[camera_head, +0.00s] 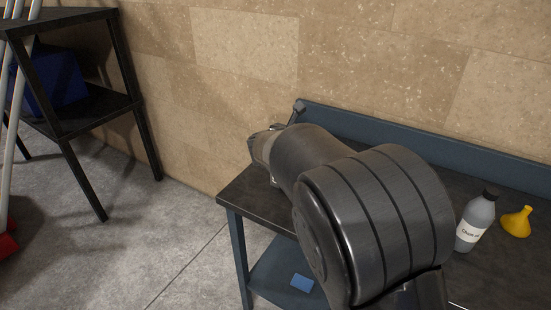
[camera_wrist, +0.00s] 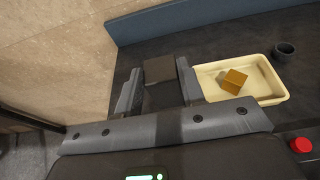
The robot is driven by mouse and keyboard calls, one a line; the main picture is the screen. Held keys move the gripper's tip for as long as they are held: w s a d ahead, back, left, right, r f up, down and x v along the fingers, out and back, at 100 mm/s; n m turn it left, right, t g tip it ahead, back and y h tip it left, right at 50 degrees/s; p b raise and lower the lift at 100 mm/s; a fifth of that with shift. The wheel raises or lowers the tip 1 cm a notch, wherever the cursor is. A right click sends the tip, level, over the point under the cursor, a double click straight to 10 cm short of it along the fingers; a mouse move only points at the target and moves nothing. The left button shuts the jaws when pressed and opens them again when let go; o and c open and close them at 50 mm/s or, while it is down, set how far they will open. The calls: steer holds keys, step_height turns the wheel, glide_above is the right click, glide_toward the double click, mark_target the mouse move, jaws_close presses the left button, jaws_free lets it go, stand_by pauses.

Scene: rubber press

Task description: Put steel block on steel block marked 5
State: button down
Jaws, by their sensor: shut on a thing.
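In the wrist view, my gripper (camera_wrist: 158,82) is shut on a dark grey steel block (camera_wrist: 160,70), which sits between the two fingers. The block is close to the dark tabletop; I cannot tell whether it touches anything beneath it. No number is readable on it, and no block marked 5 can be made out in either view.
A cream tray (camera_wrist: 272,97) with a brass-coloured block (camera_wrist: 235,80) lies right of my gripper, with a dark cup (camera_wrist: 285,50) beyond. A blue raised edge (camera_wrist: 220,22) backs the table.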

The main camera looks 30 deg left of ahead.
steer(key=s+a+f, duration=0.1)
steer(key=a+f, duration=0.7)
steer(key=f, duration=0.1)
steer(key=shift+s+a, duration=0.2)
steer(key=shift+s, duration=0.15)
steer(key=shift+f, duration=0.1)
steer(key=c, duration=0.9)
jaws_free()
steer(key=shift+f, duration=0.15)
steer(key=v, duration=1.2)
